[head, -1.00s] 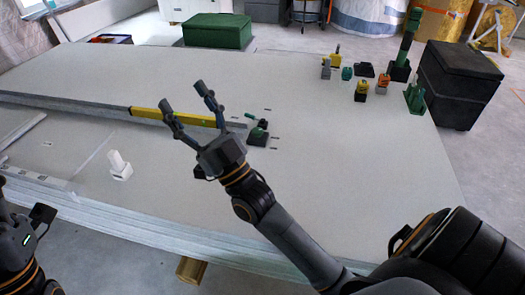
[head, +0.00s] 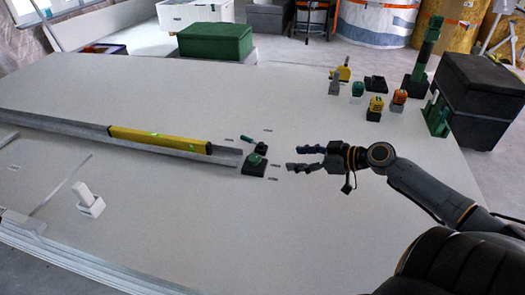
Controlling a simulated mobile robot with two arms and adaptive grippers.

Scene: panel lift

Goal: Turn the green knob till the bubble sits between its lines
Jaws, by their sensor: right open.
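A green knob (head: 256,160) sits on a dark square base near the middle of the large pale panel, at the right end of a grey rail. A yellow spirit level (head: 160,141) lies along the rail to its left, with small green vials. The bubble and its lines are too small to make out. My right gripper (head: 289,158) is open and empty just right of the knob, its fingers pointing left towards it. It looks apart from the knob. My left gripper is out of view.
A small dark device with a green handle (head: 254,142) stands just behind the knob. A white block (head: 88,200) stands at the front left. Several small coloured fittings and a tall green post (head: 424,58) stand at the back right, near a dark box (head: 482,95).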

